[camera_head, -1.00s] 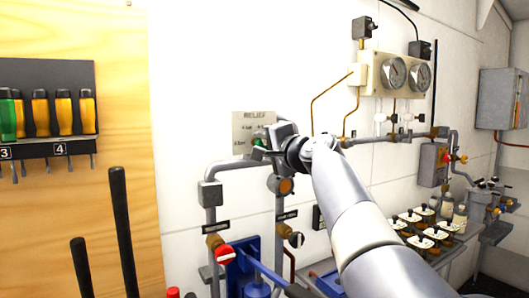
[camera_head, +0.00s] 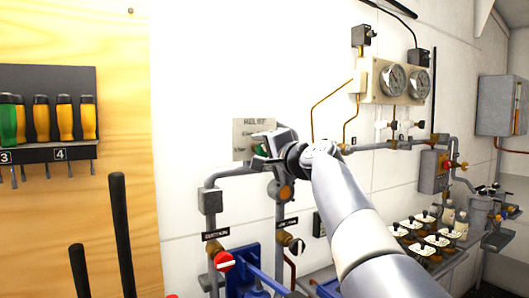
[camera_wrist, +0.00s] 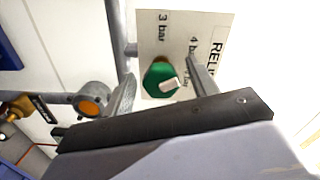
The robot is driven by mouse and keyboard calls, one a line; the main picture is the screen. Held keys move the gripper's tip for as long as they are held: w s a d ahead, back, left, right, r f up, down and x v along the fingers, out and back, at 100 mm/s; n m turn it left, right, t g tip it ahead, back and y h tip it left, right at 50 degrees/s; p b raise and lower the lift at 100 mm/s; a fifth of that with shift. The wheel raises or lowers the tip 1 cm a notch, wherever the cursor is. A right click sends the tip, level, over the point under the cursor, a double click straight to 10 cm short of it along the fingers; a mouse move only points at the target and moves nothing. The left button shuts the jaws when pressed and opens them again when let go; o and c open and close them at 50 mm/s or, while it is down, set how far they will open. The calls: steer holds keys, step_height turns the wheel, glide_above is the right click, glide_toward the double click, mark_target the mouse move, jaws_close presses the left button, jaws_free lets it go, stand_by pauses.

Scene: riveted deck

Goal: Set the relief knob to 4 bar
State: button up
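The relief knob is a green knob with a white pointer bar (camera_wrist: 159,76), in the middle of the wrist view. It sits on a pale label plate (camera_wrist: 150,50) with "3 bar", "4 bar" and a third, partly hidden bar mark. The plate also shows in the head view (camera_head: 240,141). The white bar lies on the knob's right side in the wrist view, towards the partly hidden mark; its exact setting is hard to read. My gripper (camera_wrist: 162,88) is open, with one finger on each side of the knob and gaps showing. In the head view my gripper (camera_head: 272,148) covers most of the knob.
An orange-faced round fitting (camera_wrist: 91,105) is beside the left finger in the wrist view. Below the plate are grey pipes and a red-handled valve (camera_head: 225,261). Two gauges (camera_head: 405,80) are up to the right. A screwdriver rack (camera_head: 45,115) hangs at the left.

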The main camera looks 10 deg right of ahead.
steer(key=shift+s, duration=0.1)
steer(key=b+v, duration=0.2)
steer(key=v, duration=0.8)
steer(key=shift+s+b, duration=0.3)
steer(key=shift+w, duration=0.1)
steer(key=p+x, duration=0.2)
steer(key=x, duration=0.8)
steer(key=shift+w+p, duration=0.35)
steer(key=shift+p, duration=0.05)
steer(key=shift+s, duration=0.15)
